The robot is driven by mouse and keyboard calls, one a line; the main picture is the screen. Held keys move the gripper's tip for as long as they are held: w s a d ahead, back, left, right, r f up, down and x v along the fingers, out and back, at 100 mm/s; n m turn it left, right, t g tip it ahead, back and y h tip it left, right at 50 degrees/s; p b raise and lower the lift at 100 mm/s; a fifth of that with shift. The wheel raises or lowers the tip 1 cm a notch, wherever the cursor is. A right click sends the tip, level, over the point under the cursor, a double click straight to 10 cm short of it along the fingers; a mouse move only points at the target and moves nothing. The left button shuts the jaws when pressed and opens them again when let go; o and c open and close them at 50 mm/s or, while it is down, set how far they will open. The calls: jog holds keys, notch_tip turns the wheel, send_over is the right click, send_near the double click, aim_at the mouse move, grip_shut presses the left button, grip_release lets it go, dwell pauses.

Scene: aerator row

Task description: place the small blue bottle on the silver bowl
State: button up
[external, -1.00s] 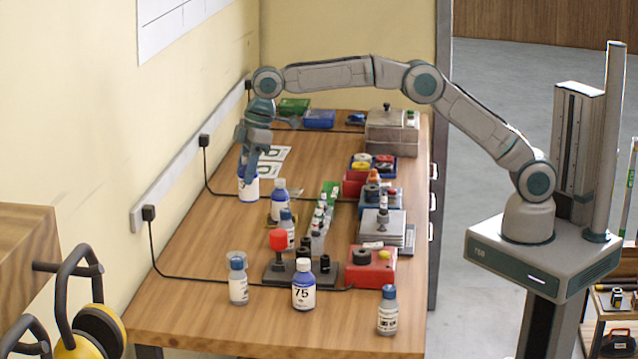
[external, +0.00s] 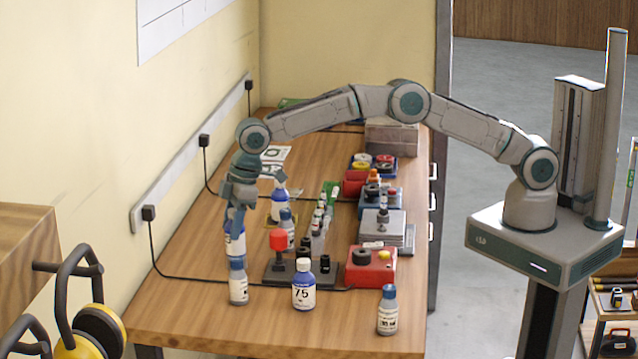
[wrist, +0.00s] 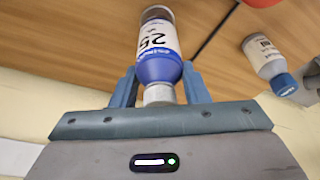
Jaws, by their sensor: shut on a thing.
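My gripper (external: 238,220) is shut on a small bottle (external: 235,243) with a blue shoulder and a white label. In the wrist view the held bottle (wrist: 158,62) shows "25" on its label, with its pale cap between the two fingers. In the external view it appears just behind and above a blue-capped bottle (external: 238,287) at the front left; whether they touch I cannot tell. That blue-capped bottle also shows at the right of the wrist view (wrist: 268,58). I cannot make out a silver bowl in either view.
A bottle marked 75 (external: 303,290) and another blue-capped bottle (external: 388,312) stand near the front. A dark stand with a red knob (external: 279,240), a red box (external: 371,266) and several small vials are to the right. The table's front left (external: 190,315) is clear.

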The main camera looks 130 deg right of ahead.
jog(key=shift+f, duration=0.2)
jog(key=o, duration=1)
jog(key=shift+r, duration=0.1)
